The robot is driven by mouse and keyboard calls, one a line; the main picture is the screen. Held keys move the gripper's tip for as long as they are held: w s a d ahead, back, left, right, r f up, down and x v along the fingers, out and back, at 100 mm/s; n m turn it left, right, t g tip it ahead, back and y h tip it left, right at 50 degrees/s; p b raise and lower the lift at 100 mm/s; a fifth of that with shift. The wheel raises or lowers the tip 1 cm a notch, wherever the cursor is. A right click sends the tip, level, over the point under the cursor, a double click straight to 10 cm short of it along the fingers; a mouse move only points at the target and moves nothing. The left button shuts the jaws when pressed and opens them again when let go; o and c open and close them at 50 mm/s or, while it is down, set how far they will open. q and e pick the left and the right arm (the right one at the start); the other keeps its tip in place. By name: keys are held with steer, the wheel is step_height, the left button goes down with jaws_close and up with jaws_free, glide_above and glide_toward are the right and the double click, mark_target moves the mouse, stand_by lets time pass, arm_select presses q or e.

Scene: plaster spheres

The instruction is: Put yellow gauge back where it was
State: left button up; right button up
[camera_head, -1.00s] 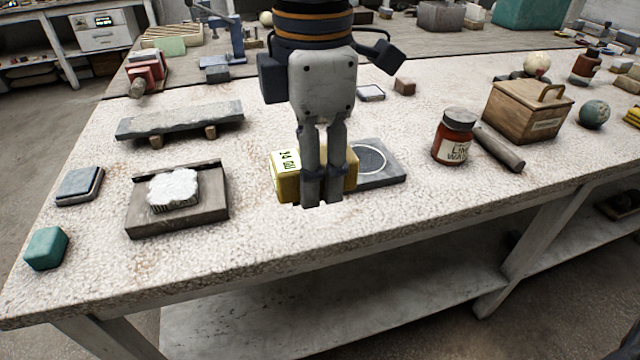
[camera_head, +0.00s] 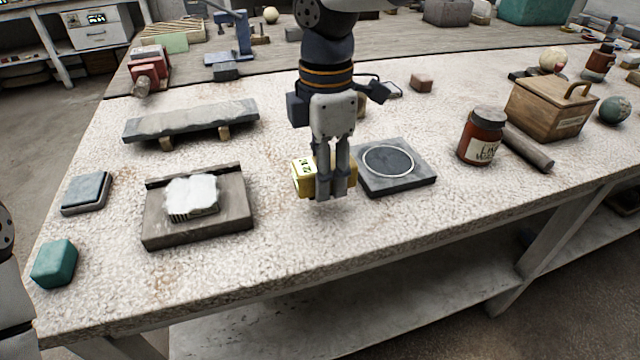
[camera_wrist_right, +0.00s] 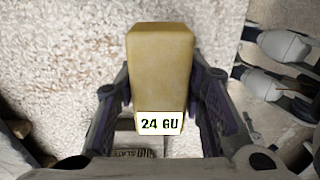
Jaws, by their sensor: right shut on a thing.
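The yellow gauge (camera_head: 303,178) is a small yellow block with a white label. My right gripper (camera_head: 333,196) is shut on it, with its fingers pointing down and hiding part of the block. In the right wrist view the gauge (camera_wrist_right: 160,70) sits between the two fingers (camera_wrist_right: 160,115), and its label reads "24 GU". In the head view it shows just left of a dark slate plate (camera_head: 412,183) with a pale ring. I cannot tell whether it touches the table. My left gripper is out of view.
A board with a white plaster lump (camera_head: 192,195) lies to the left, a green block (camera_head: 54,264) near the front left corner. A slate slab on supports (camera_head: 190,121) lies behind. A brown jar (camera_head: 482,138) and a wooden box (camera_head: 550,108) stand right. The table front is clear.

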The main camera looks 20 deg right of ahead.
steer(key=shift+w+f, duration=0.5)
steer(key=shift+f, duration=0.7)
steer(key=shift+w+f, duration=0.15)
steer(key=shift+f, duration=0.7)
steer(key=shift+f, duration=0.15)
steer(key=o, duration=1)
step_height(320, 180, up, 12)
steer(key=shift+r, duration=0.15)
